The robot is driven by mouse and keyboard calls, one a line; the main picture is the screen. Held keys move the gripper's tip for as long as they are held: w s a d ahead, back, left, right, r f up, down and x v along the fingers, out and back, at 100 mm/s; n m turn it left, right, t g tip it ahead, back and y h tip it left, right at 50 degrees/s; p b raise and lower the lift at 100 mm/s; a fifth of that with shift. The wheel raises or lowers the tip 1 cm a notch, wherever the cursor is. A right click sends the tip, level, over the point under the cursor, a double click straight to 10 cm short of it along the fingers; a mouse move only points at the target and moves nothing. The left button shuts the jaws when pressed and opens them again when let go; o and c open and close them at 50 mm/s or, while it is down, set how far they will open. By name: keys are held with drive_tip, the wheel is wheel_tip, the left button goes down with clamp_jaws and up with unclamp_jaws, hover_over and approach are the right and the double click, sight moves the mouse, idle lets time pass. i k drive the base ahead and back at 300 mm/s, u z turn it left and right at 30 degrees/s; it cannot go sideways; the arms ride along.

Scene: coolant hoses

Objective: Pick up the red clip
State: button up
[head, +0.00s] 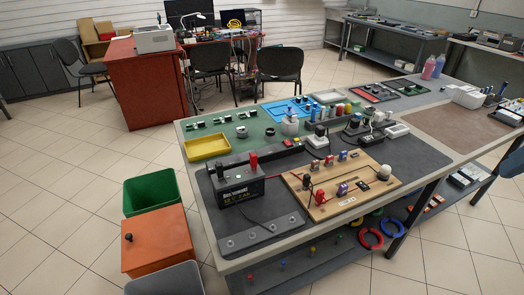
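A small upright red piece (253,161), which looks like a red clip, sits on the right end of the black battery (240,190) at the near left of the workbench. A black piece (220,171) stands on the battery's left end. Another small red piece (320,197) stands on the near part of the wooden board (365,198), beside the battery. At this size I cannot tell for sure which red piece is the clip. My gripper is not in view.
The workbench (440,155) also holds a yellow tray (207,147), a grey strip (262,235) and a blue tray. A green bin (151,191) and an orange box (157,240) stand left of it. Red and blue rings hang below. Tiled floor is open at the left.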

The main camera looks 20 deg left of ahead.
sight(253, 158)
drive_tip(key=z, duration=0.15)
drive_tip(key=i, duration=0.9)
drive_tip(key=u, duration=1.3)
